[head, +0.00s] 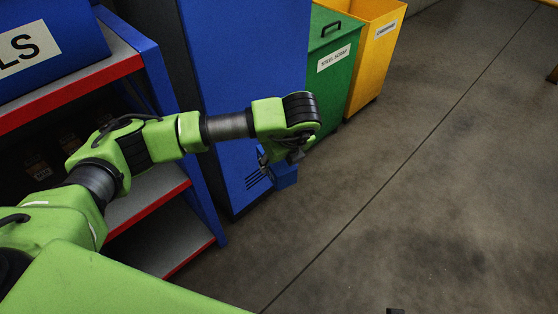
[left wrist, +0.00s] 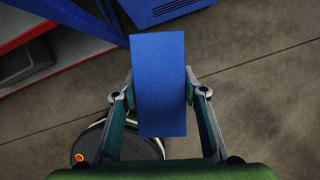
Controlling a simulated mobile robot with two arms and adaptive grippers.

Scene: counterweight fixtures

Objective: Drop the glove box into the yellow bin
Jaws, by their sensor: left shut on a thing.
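A blue box (left wrist: 159,85), which I take to be the glove box, is between the fingers of my left gripper (left wrist: 158,97) in the left wrist view. The gripper is shut on it and holds it above the floor. In the head view, the box (head: 286,175) shows partly below my left gripper (head: 273,168), in front of the blue cabinet. The yellow bin (head: 373,60) stands at the top, beyond the green bin, with its top open and a small white label.
A green bin (head: 333,75) labelled "STEEL SCRAP" stands between the blue cabinet (head: 250,70) and the yellow bin. A blue shelf unit with red edges (head: 185,190) is at the left, with a blue bin (head: 50,45) on top.

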